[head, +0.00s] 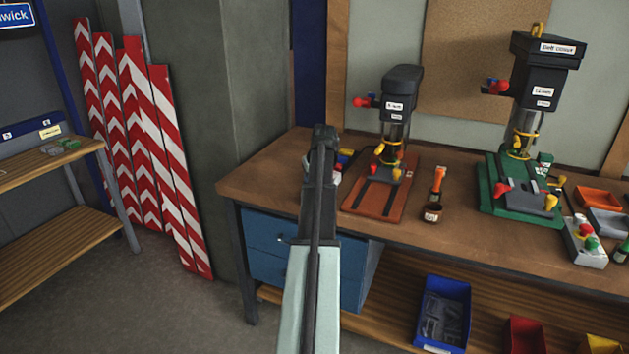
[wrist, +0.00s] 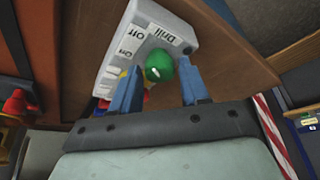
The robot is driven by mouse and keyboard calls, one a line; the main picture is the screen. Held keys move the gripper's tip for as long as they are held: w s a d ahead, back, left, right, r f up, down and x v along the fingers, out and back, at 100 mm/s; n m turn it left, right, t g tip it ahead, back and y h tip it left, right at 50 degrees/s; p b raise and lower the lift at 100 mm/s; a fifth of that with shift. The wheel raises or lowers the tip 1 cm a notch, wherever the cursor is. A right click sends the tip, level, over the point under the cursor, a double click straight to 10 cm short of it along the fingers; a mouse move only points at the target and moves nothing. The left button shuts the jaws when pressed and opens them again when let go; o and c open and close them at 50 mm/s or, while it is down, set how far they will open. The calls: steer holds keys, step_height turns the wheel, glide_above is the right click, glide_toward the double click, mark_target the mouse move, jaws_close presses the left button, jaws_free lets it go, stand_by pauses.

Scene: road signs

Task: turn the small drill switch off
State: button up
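A light grey switch box (wrist: 140,20) labelled Drill, On and Off fills the upper middle of the wrist view. Its round green button (wrist: 158,66) shows between my fingers; a bit of red shows low behind my left finger. My gripper (wrist: 160,72) is open with blue fingers, one on each side of the green button. I cannot tell whether they touch the box. In the head view the small drill (head: 400,84) stands on an orange base (head: 372,201). The switch box beside it is mostly hidden behind my arm.
A larger drill (head: 545,75) on a green base stands at the right of the workbench (head: 262,180). Another switch box (head: 585,247) with red and green buttons is at the right. Striped boards (head: 150,140) lean at the left.

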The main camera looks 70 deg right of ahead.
steer(key=v, duration=1.4)
steer(key=shift+d+f, duration=0.1)
